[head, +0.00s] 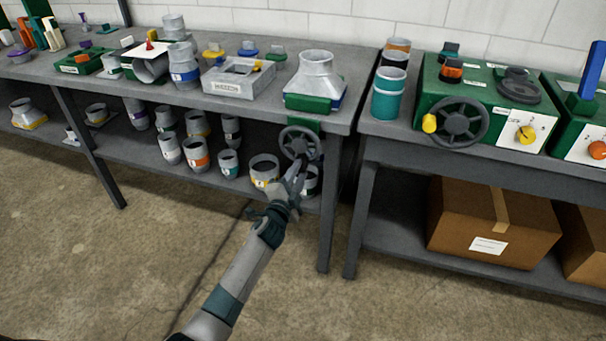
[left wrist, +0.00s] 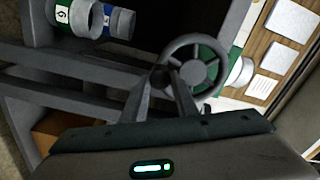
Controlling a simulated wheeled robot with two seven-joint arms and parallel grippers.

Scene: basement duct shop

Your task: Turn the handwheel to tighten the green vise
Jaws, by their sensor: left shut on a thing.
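The green vise (head: 305,103) sits at the right front corner of the left bench, with a grey duct fitting (head: 318,72) on it. Its dark grey spoked handwheel (head: 299,143) hangs at the bench's front edge, facing me. It also shows in the left wrist view (left wrist: 219,66). My left gripper (head: 299,170) reaches up from below to the lower rim of the wheel and is shut on it. In the left wrist view the fingertips (left wrist: 167,77) meet at the rim's near side. My right gripper is in neither view.
The bench's lower shelf (head: 140,150) holds several duct pieces close behind my left gripper. A second bench at right carries a green machine (head: 480,85) with another handwheel (head: 460,122). Cardboard boxes (head: 490,222) lie beneath it. The floor in front is clear.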

